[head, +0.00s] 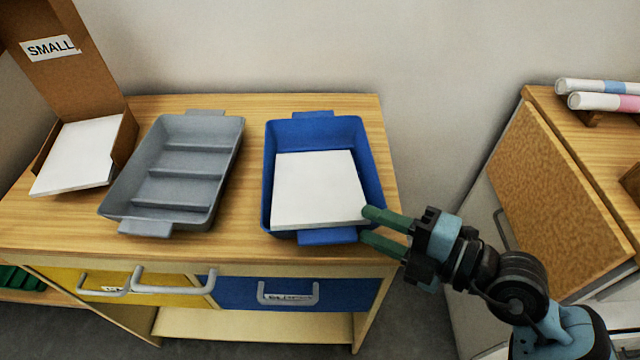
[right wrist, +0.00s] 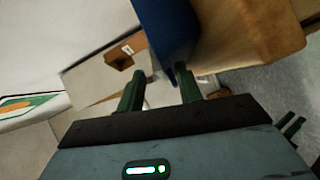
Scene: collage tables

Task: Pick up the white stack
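A white stack (head: 318,188) lies in the blue tray (head: 283,131) on the wooden table, filling its front part and reaching close to the front wall. Another white stack (head: 82,155) lies in an open cardboard box (head: 75,62) labelled SMALL at the left. My right gripper (head: 367,227) is open and empty at the tray's front right corner. One green finger overlaps the stack's corner in the picture; contact is unclear. In the right wrist view, the spread fingers (right wrist: 158,88) are near the tray's blue wall (right wrist: 165,30). My left gripper is out of view.
An empty grey tray (head: 150,225) with dividers sits left of the blue tray. Yellow and blue drawers with handles are below the tabletop (head: 350,255). A second wooden cabinet (head: 560,185) with rolls (head: 600,102) on top stands at the right, beyond a gap.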

